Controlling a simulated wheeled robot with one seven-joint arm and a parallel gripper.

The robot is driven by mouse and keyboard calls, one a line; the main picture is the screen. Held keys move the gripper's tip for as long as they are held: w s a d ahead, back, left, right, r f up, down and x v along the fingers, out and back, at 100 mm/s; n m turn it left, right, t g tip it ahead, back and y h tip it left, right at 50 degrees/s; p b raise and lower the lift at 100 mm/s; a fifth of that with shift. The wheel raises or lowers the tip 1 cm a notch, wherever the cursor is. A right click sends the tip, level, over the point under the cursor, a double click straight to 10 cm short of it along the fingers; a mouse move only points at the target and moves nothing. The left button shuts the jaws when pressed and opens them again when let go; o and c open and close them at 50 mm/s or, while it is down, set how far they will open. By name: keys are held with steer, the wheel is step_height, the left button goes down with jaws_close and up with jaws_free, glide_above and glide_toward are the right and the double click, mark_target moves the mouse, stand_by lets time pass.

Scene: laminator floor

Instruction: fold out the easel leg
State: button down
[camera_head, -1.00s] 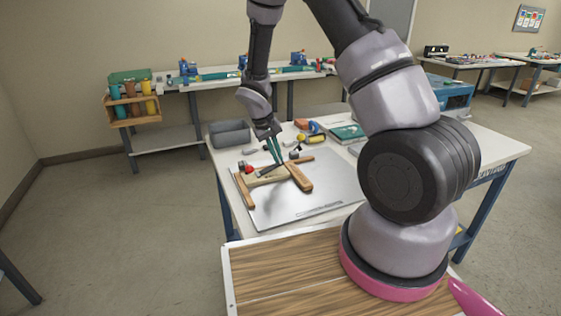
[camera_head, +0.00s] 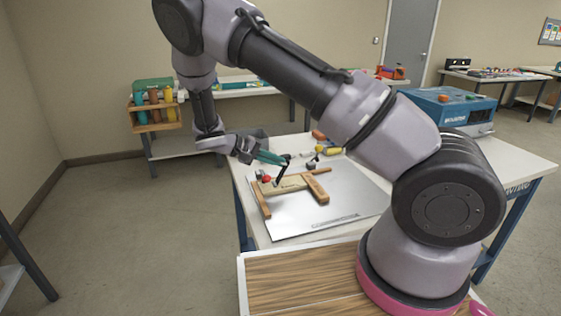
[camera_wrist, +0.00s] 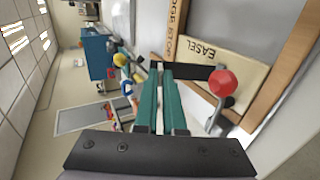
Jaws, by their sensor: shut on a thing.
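The wooden easel (camera_head: 287,186) lies on a silver sheet on the table. Its pale board (camera_wrist: 219,63) bears the word EASEL in the wrist view. The dark easel leg (camera_head: 281,174) slants up from the board; in the wrist view it shows as a black bar (camera_wrist: 192,72). My gripper (camera_head: 283,160) has green fingers and comes in from the left, tilted nearly flat above the board. In the wrist view its fingers (camera_wrist: 160,72) are shut on the leg's end. A red knob (camera_head: 266,179) is beside the leg; it also shows in the wrist view (camera_wrist: 222,83).
The silver sheet (camera_head: 340,206) is bare in front of the easel. Small tools, including a yellow one (camera_head: 332,151), lie behind it.

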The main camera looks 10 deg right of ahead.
steer(key=shift+s+a+f, duration=0.1)
steer(key=shift+a, duration=0.45)
steer(key=shift+s, duration=0.1)
steer(key=c, duration=1)
jaws_free()
steer(key=shift+a+f, duration=0.1)
steer(key=shift+f, duration=0.05)
steer(key=shift+r, duration=0.2)
steer(key=v, duration=1)
steer(key=shift+a, duration=0.25)
steer(key=shift+r, duration=0.15)
